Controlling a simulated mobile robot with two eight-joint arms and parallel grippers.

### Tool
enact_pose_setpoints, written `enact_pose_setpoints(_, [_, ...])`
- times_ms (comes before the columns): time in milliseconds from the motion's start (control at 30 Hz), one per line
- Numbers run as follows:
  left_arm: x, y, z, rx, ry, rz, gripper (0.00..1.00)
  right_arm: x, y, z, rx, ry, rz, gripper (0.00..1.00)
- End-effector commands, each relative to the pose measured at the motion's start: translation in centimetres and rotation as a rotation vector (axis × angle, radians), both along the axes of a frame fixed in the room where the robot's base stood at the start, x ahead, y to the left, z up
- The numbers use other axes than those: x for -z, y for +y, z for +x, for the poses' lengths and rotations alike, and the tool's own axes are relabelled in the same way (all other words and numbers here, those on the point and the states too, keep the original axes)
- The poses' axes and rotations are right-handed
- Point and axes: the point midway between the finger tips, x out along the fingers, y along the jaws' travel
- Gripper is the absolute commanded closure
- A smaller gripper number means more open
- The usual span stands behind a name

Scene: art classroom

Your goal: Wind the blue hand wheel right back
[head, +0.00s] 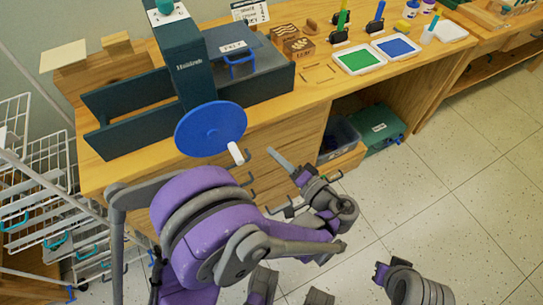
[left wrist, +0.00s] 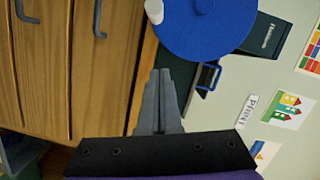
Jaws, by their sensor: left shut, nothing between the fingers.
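The blue hand wheel (head: 210,128) is on the near side of a dark green press (head: 190,65) on the wooden bench. Its white handle (head: 236,153) sticks out at the wheel's lower right. The wheel fills the top of the left wrist view (left wrist: 205,28), with the handle (left wrist: 154,10) at its left edge. My left gripper (head: 272,153) is shut and empty, to the right of the handle and apart from it. Its closed fingers (left wrist: 160,75) point toward the wheel. Part of my right arm shows at the lower right of the head view; its fingers cannot be made out.
Drawer fronts with dark handles (head: 252,180) lie below the bench top near my left gripper. Green (head: 360,60) and blue (head: 397,46) trays lie on the bench. A wire rack (head: 30,200) stands at left. The floor (head: 450,170) at right is clear.

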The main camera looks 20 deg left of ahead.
Motion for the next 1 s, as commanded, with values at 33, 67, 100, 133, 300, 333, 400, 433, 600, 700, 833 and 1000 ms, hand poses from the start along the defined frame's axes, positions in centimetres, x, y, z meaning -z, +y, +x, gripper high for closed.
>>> enact_pose_setpoints(33, [0.1,1.1,0.5,-0.005,0.001,0.001,1.00,0.1,0.0,0.0,0.000,0.000,0.000,1.00])
enact_pose_setpoints(67, [0.2,1.8,0.7,-0.007,0.001,0.001,1.00,0.2,0.0,0.0,0.000,0.001,0.000,1.00])
enact_pose_setpoints(100, [0.3,2.6,1.1,-0.006,0.001,0.001,1.00,0.2,0.0,0.0,0.000,0.001,0.000,1.00])
enact_pose_setpoints(133, [0.3,3.2,1.4,-0.007,0.001,0.000,1.00,0.3,0.0,0.0,0.000,0.001,0.000,1.00])
enact_pose_setpoints(300, [0.6,6.4,3.1,-0.007,0.002,0.001,1.00,0.5,0.0,0.0,0.000,0.002,0.000,1.00])
enact_pose_setpoints(333, [0.6,6.8,3.4,-0.006,0.003,0.000,1.00,0.6,0.0,0.0,0.000,0.002,0.000,1.00])
enact_pose_setpoints(400, [1.1,7.5,2.4,-0.003,0.003,-0.001,1.00,0.9,0.0,0.0,0.000,0.003,0.000,1.00])
enact_pose_setpoints(433, [1.3,7.7,2.1,-0.003,0.003,-0.001,1.00,0.9,0.0,0.0,0.000,0.003,0.000,1.00])
enact_pose_setpoints(600, [1.8,8.7,0.8,-0.001,0.003,-0.001,1.00,1.2,0.0,0.0,0.000,0.004,0.000,1.00])
enact_pose_setpoints(700, [1.9,9.0,0.5,-0.001,0.003,-0.001,1.00,1.3,0.0,0.1,0.000,0.004,0.000,1.00])
enact_pose_setpoints(833, [1.9,9.0,0.4,-0.001,0.003,-0.001,1.00,1.3,0.0,0.0,0.000,0.004,0.000,1.00])
enact_pose_setpoints(1000, [1.9,9.0,0.5,-0.001,0.003,-0.001,1.00,1.3,0.0,0.0,0.000,0.004,0.000,1.00])
